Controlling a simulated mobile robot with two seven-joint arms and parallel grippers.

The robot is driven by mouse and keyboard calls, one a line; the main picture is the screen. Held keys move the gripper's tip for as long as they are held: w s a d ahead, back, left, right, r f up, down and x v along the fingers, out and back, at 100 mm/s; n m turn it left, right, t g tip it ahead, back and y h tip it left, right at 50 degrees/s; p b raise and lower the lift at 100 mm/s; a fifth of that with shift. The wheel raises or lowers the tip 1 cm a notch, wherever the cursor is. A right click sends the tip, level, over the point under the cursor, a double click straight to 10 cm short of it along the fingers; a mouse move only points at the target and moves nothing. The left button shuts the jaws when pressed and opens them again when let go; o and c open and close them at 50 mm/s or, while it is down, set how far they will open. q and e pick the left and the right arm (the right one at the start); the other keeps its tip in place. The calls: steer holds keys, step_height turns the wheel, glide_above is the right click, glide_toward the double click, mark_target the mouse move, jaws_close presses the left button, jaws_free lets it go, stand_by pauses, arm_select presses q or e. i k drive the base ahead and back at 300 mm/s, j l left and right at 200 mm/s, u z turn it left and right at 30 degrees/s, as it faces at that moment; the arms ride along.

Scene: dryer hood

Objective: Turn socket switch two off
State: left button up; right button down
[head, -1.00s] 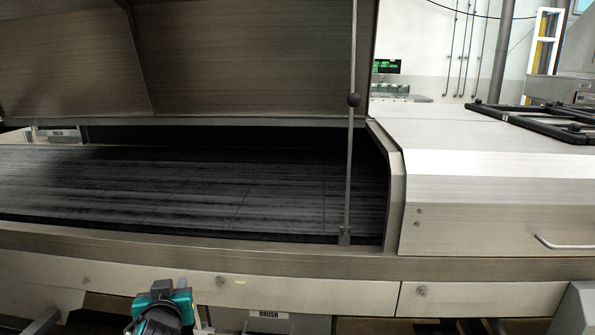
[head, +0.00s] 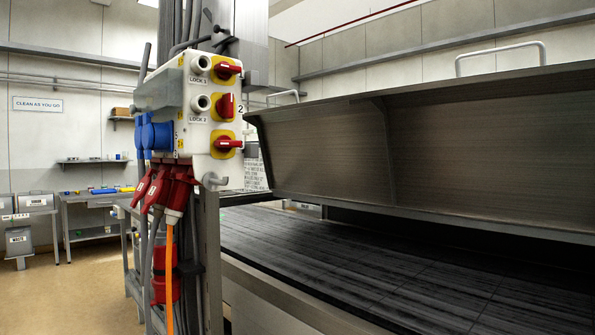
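A white socket box (head: 205,125) is mounted on a metal post in the head view, left of centre. Its face carries three red rotary switches on yellow plates. The top switch (head: 227,70) and the bottom switch (head: 228,144) have handles lying about level. The middle switch (head: 225,106), with a "2" beside it, has its handle about upright. Round locks marked LOCK 1 (head: 200,64) and LOCK 2 (head: 199,103) sit left of the upper two switches. Neither of my grippers is in view.
Blue sockets (head: 157,136) and red plugs (head: 165,188) with hanging cables crowd the box's left side and underside. The dryer's raised metal hood (head: 400,150) and dark bed (head: 350,260) fill the right. Open floor (head: 70,300) lies at lower left.

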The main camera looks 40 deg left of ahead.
mark_target(224, 105)
steer(key=u, duration=1.85)
steer(key=k+j, duration=0.05)
